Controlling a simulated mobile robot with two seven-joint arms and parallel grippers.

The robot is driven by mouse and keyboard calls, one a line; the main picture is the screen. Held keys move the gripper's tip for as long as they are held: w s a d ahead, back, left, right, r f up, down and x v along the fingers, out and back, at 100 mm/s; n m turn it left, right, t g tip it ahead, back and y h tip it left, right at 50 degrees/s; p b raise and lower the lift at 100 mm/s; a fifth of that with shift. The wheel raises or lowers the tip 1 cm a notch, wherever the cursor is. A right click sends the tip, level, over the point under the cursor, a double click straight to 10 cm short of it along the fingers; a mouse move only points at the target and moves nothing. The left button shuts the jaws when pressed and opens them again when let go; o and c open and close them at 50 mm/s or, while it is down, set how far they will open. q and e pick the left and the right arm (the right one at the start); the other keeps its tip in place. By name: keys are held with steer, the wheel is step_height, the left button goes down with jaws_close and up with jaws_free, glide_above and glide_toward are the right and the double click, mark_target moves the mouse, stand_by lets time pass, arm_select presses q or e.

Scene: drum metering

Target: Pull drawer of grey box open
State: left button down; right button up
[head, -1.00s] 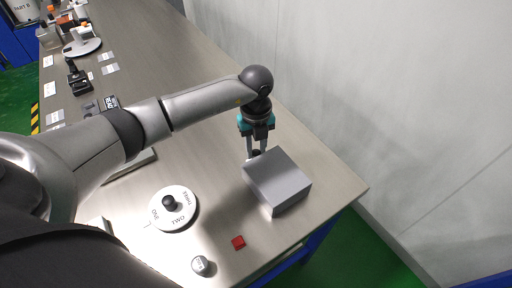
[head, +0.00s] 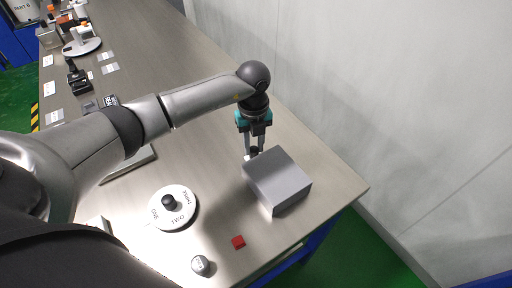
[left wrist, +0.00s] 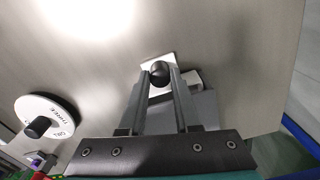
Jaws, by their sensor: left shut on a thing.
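The grey box (head: 278,182) stands near the right end of the table; it also shows in the left wrist view (left wrist: 203,108), partly behind my fingers. A pale drawer front (left wrist: 152,63) with a round black knob (left wrist: 160,73) stands out a little from the box. In the head view the knob is mostly hidden by my gripper. My left gripper (head: 252,152) reaches down beside the box's far-left side. Its two fingers (left wrist: 161,80) are shut on the knob, one on each side. My right gripper is in neither view.
The wall is behind; the table's right edge is close to the box.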

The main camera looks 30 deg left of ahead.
arm_select(q)
steer(key=w+a+b, duration=0.1)
steer(key=a, duration=0.1)
steer(key=w+a+b, duration=0.1)
steer(key=a, duration=0.1)
steer(key=w+a+b, duration=0.1)
steer(key=w+a, duration=0.1)
steer(key=shift+a+f, duration=0.1)
steer(key=shift+a, duration=0.1)
steer(key=shift+w+a+b, duration=0.25)
steer(key=shift+a+b, duration=0.05)
steer(key=shift+a, duration=0.25)
steer(key=c, duration=0.6)
jaws_free()
step_height(320, 180, up, 16)
steer(key=shift+f+p, duration=0.2)
steer(key=shift+p, duration=1.05)
steer(key=shift+s+d+f, duration=0.1)
